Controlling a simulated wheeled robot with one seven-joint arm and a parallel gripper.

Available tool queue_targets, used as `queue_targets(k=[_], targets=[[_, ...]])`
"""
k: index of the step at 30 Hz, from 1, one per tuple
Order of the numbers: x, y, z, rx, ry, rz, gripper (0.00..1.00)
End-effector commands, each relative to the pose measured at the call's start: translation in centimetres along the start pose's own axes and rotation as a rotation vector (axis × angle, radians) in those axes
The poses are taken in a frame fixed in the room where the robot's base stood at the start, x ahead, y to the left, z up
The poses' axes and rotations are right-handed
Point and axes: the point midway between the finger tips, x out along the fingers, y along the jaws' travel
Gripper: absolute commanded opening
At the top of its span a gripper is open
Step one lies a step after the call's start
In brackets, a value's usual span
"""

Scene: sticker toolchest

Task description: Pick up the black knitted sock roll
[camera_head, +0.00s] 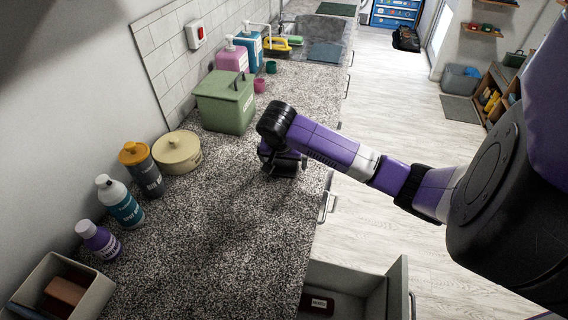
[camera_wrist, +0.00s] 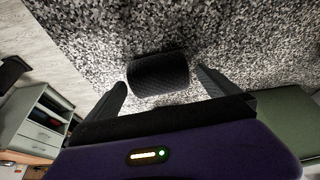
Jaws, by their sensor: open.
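The black knitted sock roll (camera_wrist: 158,75) lies on the speckled countertop (camera_wrist: 235,35), seen in the wrist view just beyond and between my fingertips. My gripper (camera_wrist: 160,88) is open, with one dark finger to each side of the roll and a gap on both sides. In the head view my gripper (camera_head: 284,168) is low over the countertop near its front edge. The roll cannot be made out there; my gripper and wrist appear to cover it.
A green lidded box (camera_head: 226,103) stands behind my gripper, with a cream round tin (camera_head: 178,153) to its left. Several bottles line the wall, including an orange-capped one (camera_head: 143,170). A drawer (camera_head: 345,290) stands open at the front. The countertop's near middle is clear.

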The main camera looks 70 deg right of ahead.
Motion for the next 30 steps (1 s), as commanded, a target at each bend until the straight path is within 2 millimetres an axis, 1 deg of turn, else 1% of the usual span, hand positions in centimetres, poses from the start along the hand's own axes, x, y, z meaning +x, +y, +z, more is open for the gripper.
queue_targets(k=[1, 4, 11, 12, 14, 15, 20, 21, 30], targets=[[0.5, 0.1, 0.0, -0.001, -0.001, 0.003, 1.0], [1.3, 0.0, 0.0, -0.001, 0.0, 0.001, 1.0], [1.5, 0.0, 0.1, -0.001, 0.0, -0.001, 1.0], [1.5, 0.0, 0.1, -0.001, 0.0, -0.001, 0.96], [1.5, 0.0, 0.1, -0.001, 0.0, -0.001, 0.84], [1.5, 0.0, 0.1, -0.001, 0.0, -0.001, 0.76], [1.5, 0.0, 0.1, -0.001, -0.001, -0.001, 0.45], [1.5, 0.0, 0.1, -0.001, -0.001, -0.001, 0.37], [1.3, -0.1, 0.0, -0.001, 0.0, -0.001, 0.36]])
